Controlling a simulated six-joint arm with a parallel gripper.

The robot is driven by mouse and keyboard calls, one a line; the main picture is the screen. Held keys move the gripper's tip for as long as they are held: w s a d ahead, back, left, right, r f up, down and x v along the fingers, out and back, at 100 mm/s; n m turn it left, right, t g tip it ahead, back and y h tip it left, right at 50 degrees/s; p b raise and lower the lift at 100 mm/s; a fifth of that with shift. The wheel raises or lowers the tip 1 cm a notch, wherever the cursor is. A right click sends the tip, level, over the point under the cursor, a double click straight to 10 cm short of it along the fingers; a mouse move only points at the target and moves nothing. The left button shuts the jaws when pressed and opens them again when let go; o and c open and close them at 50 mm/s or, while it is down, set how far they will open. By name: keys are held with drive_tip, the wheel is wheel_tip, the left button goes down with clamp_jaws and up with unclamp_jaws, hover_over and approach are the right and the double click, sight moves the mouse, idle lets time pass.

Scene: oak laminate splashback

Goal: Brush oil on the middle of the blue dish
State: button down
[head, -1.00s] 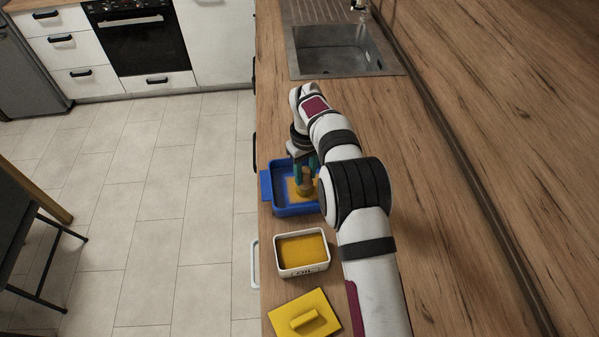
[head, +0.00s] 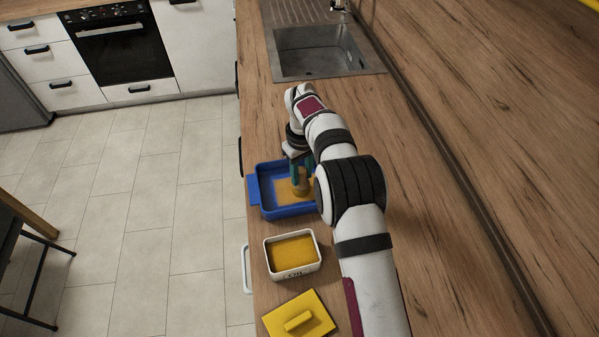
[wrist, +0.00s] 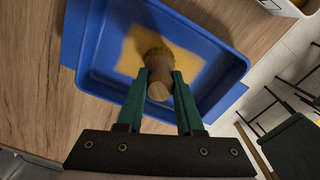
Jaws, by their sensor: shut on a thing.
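The blue dish (head: 268,212) stands on the wooden counter. A yellow oil patch (head: 283,195) lies on the middle of its floor; it also shows in the wrist view (wrist: 127,58). My gripper (head: 302,168) is above the dish, pointing down. It is shut on a wooden brush (wrist: 154,70), whose handle sits between the green fingers. The brush's lower end is over the oil patch and looks to be touching it, though the contact is hard to see. My arm hides the dish's right side in the head view.
A white tub of yellow oil (head: 293,251), labelled OIL, stands open in front of the dish. A yellow lid (head: 318,316) with a handle lies nearer. A sink (head: 320,52) is set in the counter beyond. The counter's left edge is close to the dish.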

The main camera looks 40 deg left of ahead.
drive_tip(key=shift+w+d, duration=0.65)
drive_tip(key=shift+w+d, duration=0.7)
drive_tip(key=shift+w, duration=0.1)
drive_tip(key=shift+w+d, duration=0.7)
drive_tip(key=shift+w, duration=0.05)
wheel_tip(320, 180, up, 8)
drive_tip(key=shift+f, duration=0.25)
